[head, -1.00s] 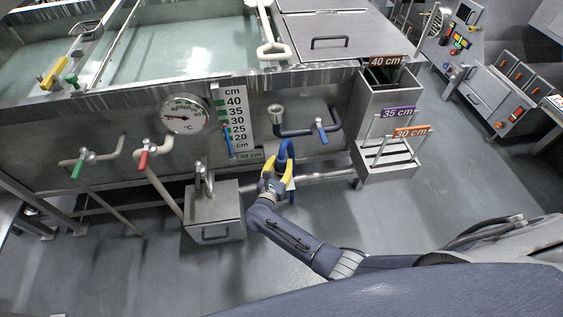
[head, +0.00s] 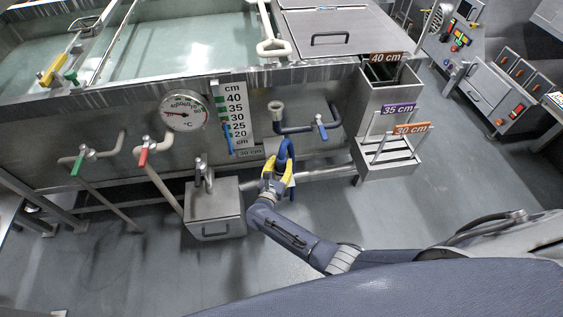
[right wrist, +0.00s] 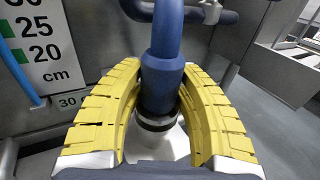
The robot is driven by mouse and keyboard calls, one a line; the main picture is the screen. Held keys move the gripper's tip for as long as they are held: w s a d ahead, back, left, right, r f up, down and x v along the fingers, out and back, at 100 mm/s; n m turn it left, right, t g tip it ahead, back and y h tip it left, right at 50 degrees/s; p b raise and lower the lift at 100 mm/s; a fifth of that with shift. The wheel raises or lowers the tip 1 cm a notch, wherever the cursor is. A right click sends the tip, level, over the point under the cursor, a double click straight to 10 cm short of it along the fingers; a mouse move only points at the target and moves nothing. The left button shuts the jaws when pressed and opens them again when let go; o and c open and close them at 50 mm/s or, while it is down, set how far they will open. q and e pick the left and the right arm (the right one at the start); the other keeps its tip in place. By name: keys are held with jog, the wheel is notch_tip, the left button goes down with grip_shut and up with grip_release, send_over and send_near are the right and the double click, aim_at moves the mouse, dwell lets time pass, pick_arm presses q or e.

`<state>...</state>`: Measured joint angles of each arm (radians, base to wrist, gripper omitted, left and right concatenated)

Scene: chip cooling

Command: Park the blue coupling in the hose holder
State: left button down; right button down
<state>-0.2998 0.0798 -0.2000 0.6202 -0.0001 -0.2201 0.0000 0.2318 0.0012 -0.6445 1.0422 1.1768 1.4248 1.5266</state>
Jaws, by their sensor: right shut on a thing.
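My right gripper (head: 277,178), with yellow ribbed fingers, is shut on the blue coupling (head: 286,150) in front of the tank wall, below the blue pipe. In the right wrist view the two yellow fingers (right wrist: 160,105) close around the sides of the coupling (right wrist: 163,85), which stands roughly upright with a dark ring at its lower end. The blue hose rises from it out of the top of that view. I cannot make out the hose holder for certain. My left gripper is not in view.
A blue-handled pipe valve (head: 320,127) is on the tank wall just above right. A steel box (head: 215,210) stands left of my right gripper. A steel rack with labelled plates (head: 388,155) stands to the right. The floor in front is clear.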

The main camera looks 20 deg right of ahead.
jog(key=shift+f, duration=0.4)
jog(key=c, duration=0.9)
grip_release()
jog(key=v, duration=1.2)
